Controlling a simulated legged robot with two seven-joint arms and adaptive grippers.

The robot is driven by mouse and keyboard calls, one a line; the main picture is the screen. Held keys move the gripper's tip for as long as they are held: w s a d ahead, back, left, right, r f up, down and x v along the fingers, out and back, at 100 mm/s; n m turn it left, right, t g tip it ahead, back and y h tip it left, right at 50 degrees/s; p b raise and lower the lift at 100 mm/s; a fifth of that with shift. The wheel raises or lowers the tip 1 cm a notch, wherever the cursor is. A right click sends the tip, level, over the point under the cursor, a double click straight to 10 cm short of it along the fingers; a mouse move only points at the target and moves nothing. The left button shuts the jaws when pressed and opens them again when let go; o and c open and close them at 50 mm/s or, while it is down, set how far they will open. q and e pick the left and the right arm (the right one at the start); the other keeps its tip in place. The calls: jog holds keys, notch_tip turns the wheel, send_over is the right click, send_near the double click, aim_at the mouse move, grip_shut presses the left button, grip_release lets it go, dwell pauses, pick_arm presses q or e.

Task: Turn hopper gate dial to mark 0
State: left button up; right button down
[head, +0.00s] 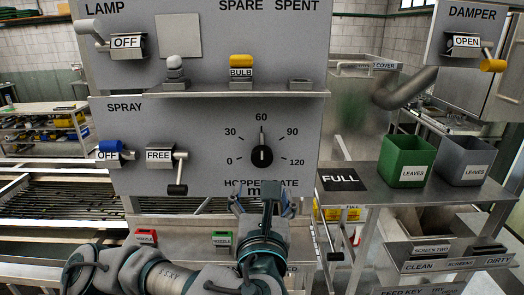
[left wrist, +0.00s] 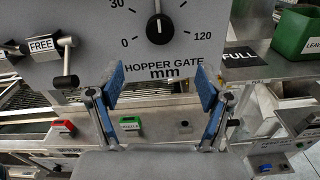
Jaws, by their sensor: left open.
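The hopper gate dial (head: 262,156) is a black knob on the grey panel, with marks 0, 30, 60, 90 and 120 around it. Its pointer stands straight up at 60. The knob also shows at the top of the left wrist view (left wrist: 159,27). My left gripper (head: 264,192) is just below the dial, in front of the "HOPPER GATE mm" label, apart from the knob. In the left wrist view its two blue-padded fingers (left wrist: 158,88) are spread wide with nothing between them. My right gripper is not in view.
Left of the dial, a lever (head: 178,170) by the FREE label sticks out from the panel. A shelf (head: 210,95) with a yellow bulb (head: 240,61) runs above the dial. Red (head: 146,237) and green (head: 222,239) buttons sit below. Right, a table holds a green bin (head: 406,160).

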pick_arm(q)
jog(key=p, duration=0.2)
send_near(263, 158)
jog(key=w+p, duration=0.2)
jog(key=w, duration=0.8)
jog(key=shift+p, duration=0.35)
jog(key=shift+w+f, duration=0.15)
jog(key=shift+w, duration=0.4)
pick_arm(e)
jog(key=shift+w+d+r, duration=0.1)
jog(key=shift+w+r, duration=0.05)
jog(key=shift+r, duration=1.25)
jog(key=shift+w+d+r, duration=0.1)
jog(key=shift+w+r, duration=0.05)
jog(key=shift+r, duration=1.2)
pick_arm(q)
jog(key=shift+a, duration=0.1)
jog(key=c, duration=1.2)
